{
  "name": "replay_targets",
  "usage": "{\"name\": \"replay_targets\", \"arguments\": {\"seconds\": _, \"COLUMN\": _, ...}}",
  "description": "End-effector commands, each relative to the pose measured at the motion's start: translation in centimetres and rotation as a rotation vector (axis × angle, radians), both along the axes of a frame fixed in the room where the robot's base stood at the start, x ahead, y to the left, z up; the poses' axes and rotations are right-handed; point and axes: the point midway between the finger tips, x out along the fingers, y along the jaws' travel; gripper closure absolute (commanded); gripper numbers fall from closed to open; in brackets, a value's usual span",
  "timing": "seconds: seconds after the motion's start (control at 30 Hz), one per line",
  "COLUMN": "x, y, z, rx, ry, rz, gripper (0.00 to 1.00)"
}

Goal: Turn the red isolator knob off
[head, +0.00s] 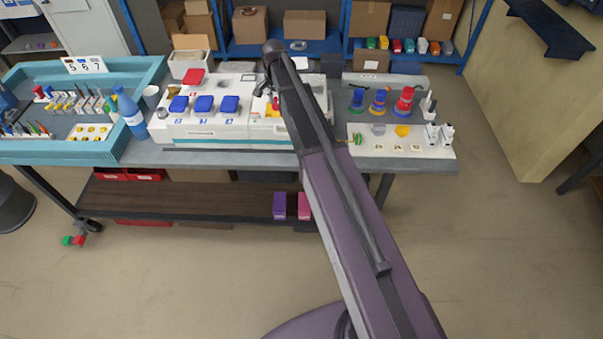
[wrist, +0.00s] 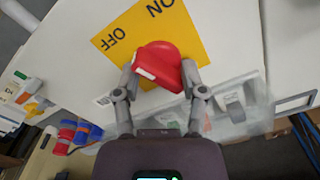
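The red isolator knob (wrist: 160,62) sits on a yellow plate (wrist: 118,40) marked ON and OFF, on a white box face. ON is at the top of the plate and OFF at its left in the wrist view. A white mark shows on the knob's lower left part. My gripper (wrist: 159,70) has one finger on each side of the knob, and both fingertips appear to touch it. In the head view my gripper (head: 266,88) is at the white socket box (head: 240,130), with a little of the red knob (head: 275,103) showing.
Blue-lidded sockets (head: 204,104) and a red-lidded one (head: 194,77) stand left of my gripper. A blue bottle (head: 130,112) stands at the box's left. Stacked red and blue rings (head: 403,103) stand to the right. A teal-edged tray (head: 60,151) lies far left.

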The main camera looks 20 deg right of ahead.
Motion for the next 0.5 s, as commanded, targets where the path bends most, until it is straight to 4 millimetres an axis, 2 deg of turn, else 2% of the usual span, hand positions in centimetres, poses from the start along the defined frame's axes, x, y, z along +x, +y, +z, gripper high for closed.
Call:
{"name": "replay_targets", "arguments": {"seconds": 0.4, "x": 0.0, "y": 0.0, "z": 0.0, "rx": 0.000, "ry": 0.000, "rz": -0.274, "gripper": 0.47}}
{"name": "replay_targets", "arguments": {"seconds": 0.5, "x": 0.0, "y": 0.0, "z": 1.4, "rx": 0.000, "ry": 0.000, "rz": -0.273, "gripper": 0.47}}
